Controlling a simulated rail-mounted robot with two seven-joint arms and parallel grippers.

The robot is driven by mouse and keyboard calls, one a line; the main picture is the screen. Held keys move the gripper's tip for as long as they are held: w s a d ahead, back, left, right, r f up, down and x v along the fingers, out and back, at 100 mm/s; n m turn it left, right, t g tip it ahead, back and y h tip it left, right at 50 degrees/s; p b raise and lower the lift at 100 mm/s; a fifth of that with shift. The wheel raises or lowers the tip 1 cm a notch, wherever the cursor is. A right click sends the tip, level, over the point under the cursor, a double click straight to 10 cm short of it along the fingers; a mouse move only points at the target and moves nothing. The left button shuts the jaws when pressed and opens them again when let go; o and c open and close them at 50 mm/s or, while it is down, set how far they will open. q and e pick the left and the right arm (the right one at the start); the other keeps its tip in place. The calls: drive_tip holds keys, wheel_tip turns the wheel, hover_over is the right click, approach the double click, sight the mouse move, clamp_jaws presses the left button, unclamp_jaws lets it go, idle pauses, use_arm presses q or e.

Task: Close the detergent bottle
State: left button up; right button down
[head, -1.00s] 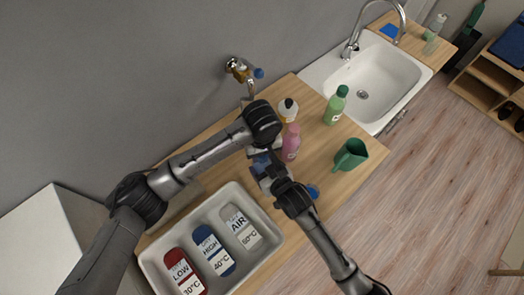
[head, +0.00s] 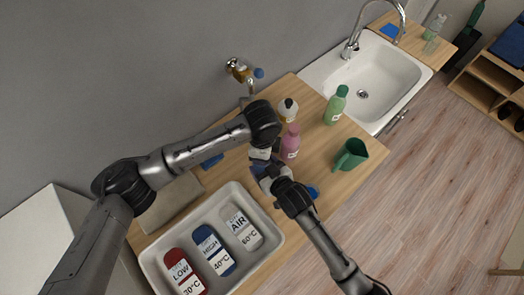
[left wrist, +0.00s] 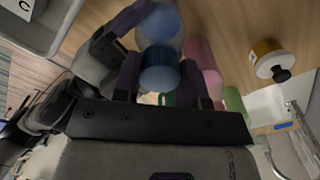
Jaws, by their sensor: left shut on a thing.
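My left gripper (left wrist: 160,82) is shut on a round blue cap (left wrist: 160,74), between its fingers in the left wrist view. Just past the cap is a clear bottle with blue in it (left wrist: 159,22), seemingly the detergent bottle. The frames do not show whether cap and bottle touch. A dark finger of my right gripper lies along the bottle's left side there; its grip is unclear. In the head view my left gripper (head: 262,152) and right gripper (head: 265,170) meet over the counter, largely hiding the bottle and cap.
On the wooden counter (head: 325,135) stand a pink bottle (head: 291,142), a white-and-yellow bottle with a dark cap (head: 288,109), a green bottle (head: 336,106) and a green jug (head: 350,156). A white tray (head: 277,250) holds labelled packs. A sink (head: 385,75) lies beyond.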

use_arm(q)
drive_tip(key=m, duration=0.5)
drive_tip(key=o, duration=1.1)
wheel_tip(320, 180, up, 12)
use_arm(e)
drive_tip(key=shift+c, duration=0.4)
unclamp_jaws()
